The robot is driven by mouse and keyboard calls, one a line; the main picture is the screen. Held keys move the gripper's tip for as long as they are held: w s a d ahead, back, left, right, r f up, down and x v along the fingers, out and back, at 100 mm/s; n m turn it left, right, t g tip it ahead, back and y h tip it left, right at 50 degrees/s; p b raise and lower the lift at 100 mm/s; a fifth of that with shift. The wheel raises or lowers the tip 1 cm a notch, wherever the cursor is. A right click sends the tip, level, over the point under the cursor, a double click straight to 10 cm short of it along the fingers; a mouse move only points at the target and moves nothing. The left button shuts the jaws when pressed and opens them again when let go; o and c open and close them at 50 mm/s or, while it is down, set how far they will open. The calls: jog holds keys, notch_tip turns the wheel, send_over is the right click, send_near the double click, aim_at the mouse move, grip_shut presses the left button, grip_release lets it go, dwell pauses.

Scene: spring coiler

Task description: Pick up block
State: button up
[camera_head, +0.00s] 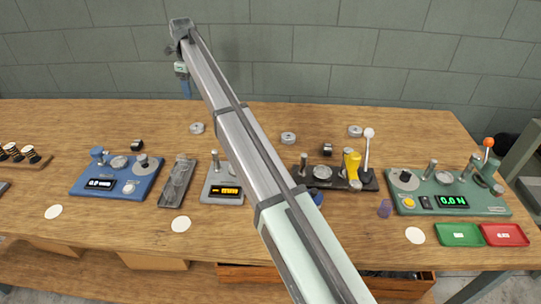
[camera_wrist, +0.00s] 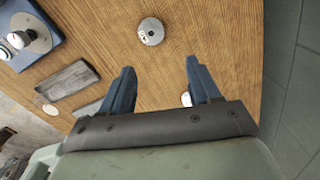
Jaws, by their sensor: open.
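My gripper (camera_head: 184,86) hangs high at the back of the bench, left of centre, in the head view. Its two blue fingers (camera_wrist: 160,82) are spread apart in the wrist view, with only bare wood showing between them. I cannot tell which is the block. My gripper is above and apart from both. My arm hides part of the middle of the bench.
A round metal disc (camera_wrist: 151,31) lies beyond the fingertips. A blue device (camera_head: 118,178), a grey tray (camera_head: 177,186), a black fixture with a yellow part (camera_head: 352,163) and a green device (camera_head: 448,193) stand along the bench. Green (camera_head: 460,235) and red (camera_head: 504,235) trays are at right.

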jog(key=s+d+n, duration=0.2)
jog(key=s+d, duration=0.2)
jog(key=d, duration=0.9)
jog(key=s+d+n, duration=0.2)
jog(key=s+d, duration=0.1)
jog(key=d, duration=1.1)
jog(key=s+d+f+n, duration=0.1)
jog(key=s+n, duration=0.3)
jog(key=n, duration=1.3)
jog(key=s+d+f+n, duration=0.1)
jog(key=s+n, duration=0.3)
jog(key=n, duration=1.4)
notch_tip(320, 180, down, 13)
jog(key=shift+s+f, duration=0.1)
